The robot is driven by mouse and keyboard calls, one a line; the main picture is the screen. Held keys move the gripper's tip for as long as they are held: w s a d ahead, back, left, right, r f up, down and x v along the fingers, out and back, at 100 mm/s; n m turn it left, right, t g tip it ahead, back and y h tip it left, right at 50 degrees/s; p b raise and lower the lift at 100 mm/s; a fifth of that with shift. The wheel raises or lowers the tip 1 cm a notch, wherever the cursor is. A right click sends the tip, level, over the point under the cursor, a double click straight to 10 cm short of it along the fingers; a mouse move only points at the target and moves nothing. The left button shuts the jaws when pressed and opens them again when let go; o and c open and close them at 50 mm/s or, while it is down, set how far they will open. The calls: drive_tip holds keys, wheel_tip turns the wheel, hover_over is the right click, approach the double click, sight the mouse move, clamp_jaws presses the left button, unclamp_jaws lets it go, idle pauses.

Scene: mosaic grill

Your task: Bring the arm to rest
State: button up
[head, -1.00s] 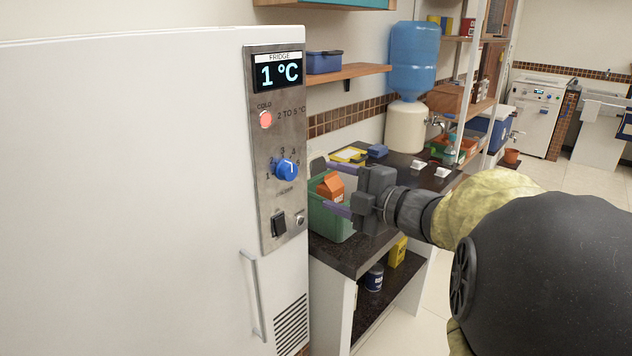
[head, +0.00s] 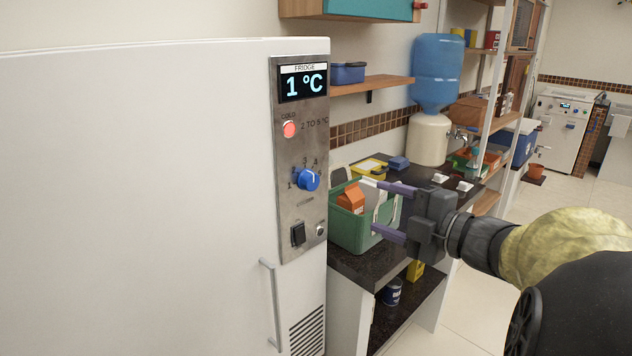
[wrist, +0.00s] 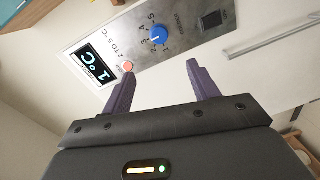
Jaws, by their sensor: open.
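My gripper (head: 385,210) is open, with its two purple fingers apart and nothing between them. In the head view it shows in front of a green crate (head: 350,235) on the dark counter, with its fingers pointing left toward the fridge. In the wrist view my gripper (wrist: 158,85) faces the fridge's control panel (wrist: 190,25), which is clear of the fingertips. The panel (head: 302,225) carries a display reading 1 °C, a lit red lamp (head: 289,129) and a blue knob (head: 307,180). My arm reaches in from the right.
The white fridge (head: 130,200) fills the left, its door handle (head: 272,300) standing out. The crate holds an orange carton (head: 351,197). A blue water bottle (head: 437,70) stands farther back on the counter. Open floor (head: 470,310) lies right of the counter.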

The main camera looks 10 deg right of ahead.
drive_tip(key=w+d+f+m+h, duration=0.1)
drive_tip(key=w+f+m+h, duration=0.55)
drive_tip(key=m, duration=0.25)
wheel_tip(320, 180, down, 9)
drive_tip(key=s+a+m+g+h, duration=0.1)
drive_tip(key=s+m+g+h, duration=0.15)
drive_tip(key=m, duration=0.35)
drive_tip(key=s+a+f+m+g, duration=0.7)
drive_tip(key=s+a+f+g, duration=0.3)
drive_tip(key=s+f, duration=0.3)
drive_tip(key=w+p+v, duration=0.3)
drive_tip(key=p+v, duration=1.2)
drive_tip(key=shift+s+d+r+p, duration=0.15)
drive_tip(key=shift+d+r+p, duration=0.05)
drive_tip(key=shift+r+p, duration=0.2)
idle(2.9)
